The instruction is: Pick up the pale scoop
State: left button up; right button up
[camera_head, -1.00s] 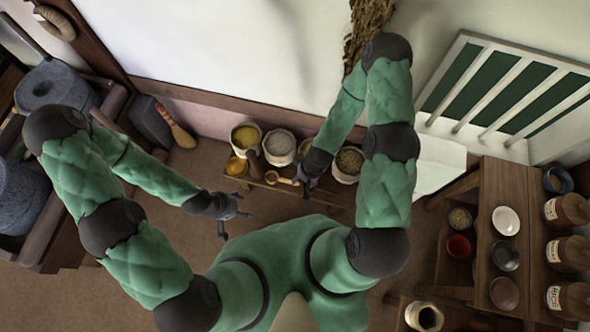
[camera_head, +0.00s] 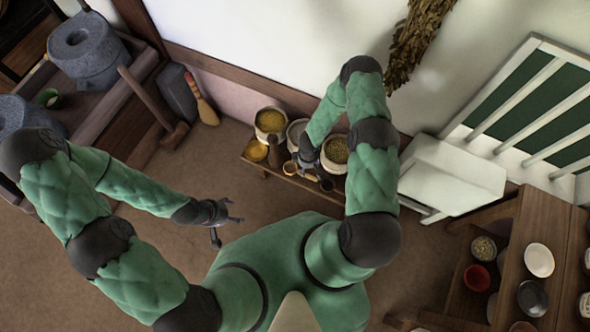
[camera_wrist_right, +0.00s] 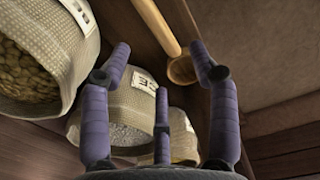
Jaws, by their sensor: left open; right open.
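The pale scoop (camera_head: 290,167) lies on the low wooden bench among the sacks, partly hidden by my right gripper (camera_head: 306,166) just beside it. In the right wrist view, the scoop's round wooden bowl (camera_wrist_right: 182,70) and straight pale handle (camera_wrist_right: 155,22) show beyond the fingers. The spread fingers of my right gripper (camera_wrist_right: 158,62) hold nothing, with the scoop near the fingertips. I cannot tell whether any finger touches it. My left gripper (camera_head: 226,212) is open and empty over the floor, well left of the bench.
Sacks stand along the bench, one with yellow grain (camera_head: 270,122) and one with greenish grain (camera_head: 337,150). A dark brown bottle-like object (camera_head: 274,152) and a yellow-filled bowl (camera_head: 256,150) are close by.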

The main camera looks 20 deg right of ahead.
aim_at(306, 173)
notch_tip(306, 173, down, 5)
jog(key=shift+r+b, duration=0.2)
jog(key=shift+b, duration=0.6)
jog(key=shift+w+f+b, duration=0.15)
jog(key=shift+f+b, duration=0.55)
jog(key=shift+f, duration=0.6)
jog(key=shift+w+f+b, duration=0.1)
jog(key=shift+f+b, duration=0.6)
jog(key=shift+f, duration=0.55)
jog(key=shift+c, duration=0.3)
grip_shut()
